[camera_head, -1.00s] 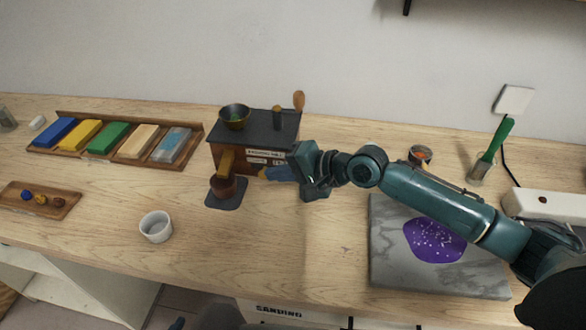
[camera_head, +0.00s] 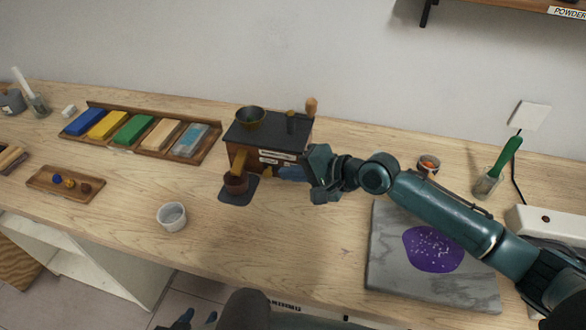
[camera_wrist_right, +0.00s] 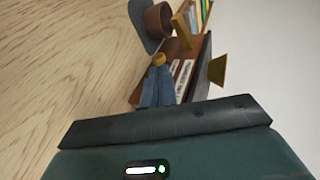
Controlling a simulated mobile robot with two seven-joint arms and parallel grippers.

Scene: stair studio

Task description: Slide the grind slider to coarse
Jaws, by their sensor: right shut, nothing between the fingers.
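The grinder (camera_head: 268,131) is a brown wooden box with a dark top, standing on the bench in the head view. White labels (camera_head: 277,157) are on its front, too small to read fully. A small round wooden knob (camera_wrist_right: 158,59) sticks out from that front in the right wrist view; I take it as the grind slider. My right gripper (camera_head: 279,173) is shut and empty, its blue fingertips at the knob. Whether they touch it, I cannot tell. My left gripper (camera_head: 198,317) is low at the bottom edge, its blue fingertips apart.
A brown cup (camera_head: 236,184) stands on a dark mat (camera_head: 237,198) below the grinder's spout. A white bowl (camera_head: 172,217) is in front. A rack of coloured blocks (camera_head: 104,106) stands left. A grey slab (camera_head: 390,270) with a purple patch lies right. Bare bench lies between bowl and slab.

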